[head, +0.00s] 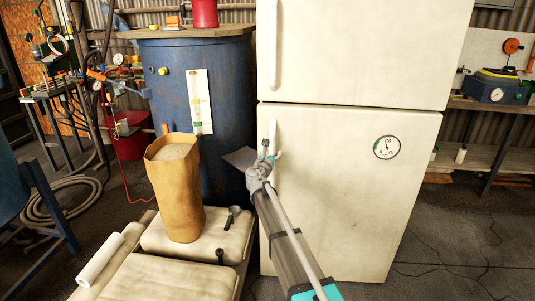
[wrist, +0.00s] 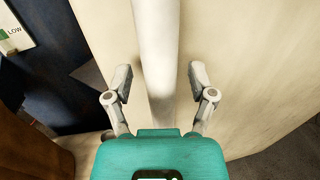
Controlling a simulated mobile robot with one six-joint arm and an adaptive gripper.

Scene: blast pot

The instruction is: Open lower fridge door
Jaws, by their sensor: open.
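The white fridge has a closed lower door (head: 340,200) below a closed upper door (head: 370,50). The lower door's vertical white handle (head: 273,130) is at its left edge, partly hidden by my gripper. My gripper (head: 268,150) is at that handle. In the wrist view the handle (wrist: 158,50) runs between the two open fingers of my gripper (wrist: 160,83), with a finger on each side and a gap to each. A round dial (head: 387,147) is on the lower door.
A blue drum (head: 230,120) stands left of the fridge. An open paper sack (head: 178,195) stands on pale bags (head: 160,275) at the front left. A workbench (head: 490,105) is at the right. Dark floor (head: 460,240) is free at the right, with thin cables on it.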

